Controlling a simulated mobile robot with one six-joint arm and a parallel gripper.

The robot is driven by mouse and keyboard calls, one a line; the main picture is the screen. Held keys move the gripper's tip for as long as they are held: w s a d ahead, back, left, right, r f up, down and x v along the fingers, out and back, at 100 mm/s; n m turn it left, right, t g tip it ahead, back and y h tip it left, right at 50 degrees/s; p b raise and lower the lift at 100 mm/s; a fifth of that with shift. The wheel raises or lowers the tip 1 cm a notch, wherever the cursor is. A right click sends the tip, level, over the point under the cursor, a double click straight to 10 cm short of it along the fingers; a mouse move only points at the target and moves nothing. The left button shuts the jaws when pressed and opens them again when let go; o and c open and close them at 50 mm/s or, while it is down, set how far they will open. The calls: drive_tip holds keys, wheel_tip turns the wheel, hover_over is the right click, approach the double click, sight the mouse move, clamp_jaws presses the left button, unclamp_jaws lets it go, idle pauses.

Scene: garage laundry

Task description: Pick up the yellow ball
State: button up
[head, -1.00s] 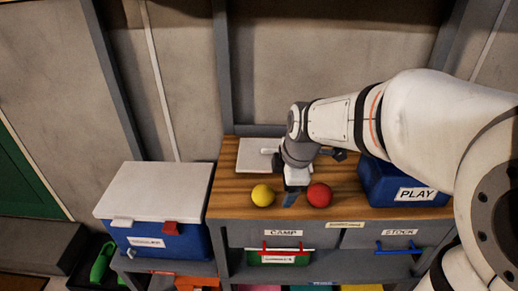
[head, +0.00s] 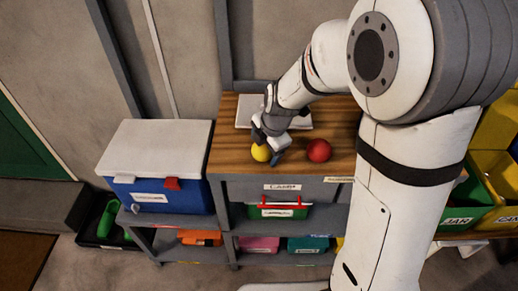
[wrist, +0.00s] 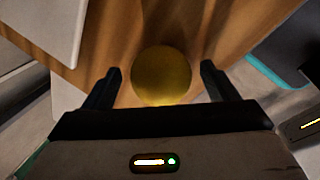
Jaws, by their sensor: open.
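The yellow ball (head: 261,152) rests on the wooden top of the grey cabinet, near its front left part. In the wrist view the yellow ball (wrist: 161,76) lies between and slightly beyond the two dark fingers. My gripper (head: 268,145) is right at the ball, just above and beside it, and partly covers it in the head view. In the wrist view my gripper (wrist: 160,82) is open, with a gap showing on each side of the ball.
A red ball (head: 318,151) sits to the right on the same wooden top (head: 232,128). A white flat board (head: 246,106) lies behind my gripper. A blue cooler with a white lid (head: 155,150) stands left. The top's front edge is close to the yellow ball.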

drive_tip(key=shift+f, duration=0.1)
drive_tip(key=c, duration=1.1)
